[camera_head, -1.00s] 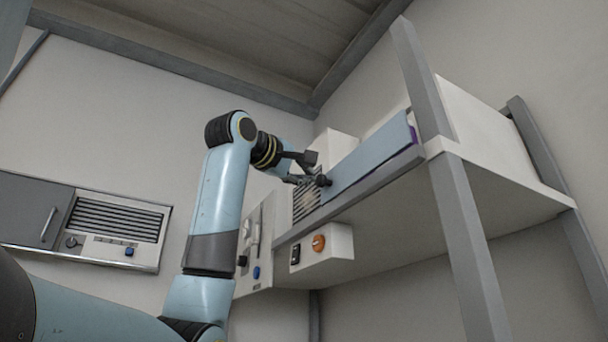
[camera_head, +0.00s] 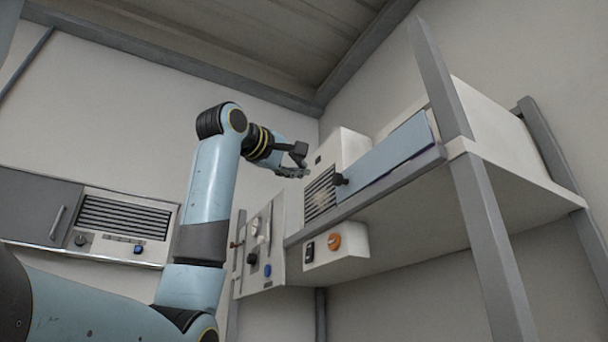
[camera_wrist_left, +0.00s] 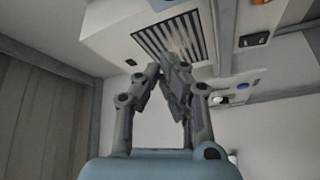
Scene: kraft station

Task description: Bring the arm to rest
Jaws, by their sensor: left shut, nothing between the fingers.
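My left arm rises from the lower left in the head view. The vented unit's slatted grille (camera_wrist_left: 175,40) lies beyond the fingertips there. My right gripper is in neither view.
A shelf (camera_head: 510,200) on grey posts (camera_head: 484,220) stands at the right, carrying a long blue-grey panel (camera_head: 392,158). A control box with an orange knob (camera_head: 334,242) hangs under its edge. A switch panel (camera_head: 260,250) is beside it. A wall unit (camera_head: 120,228) is at the left.

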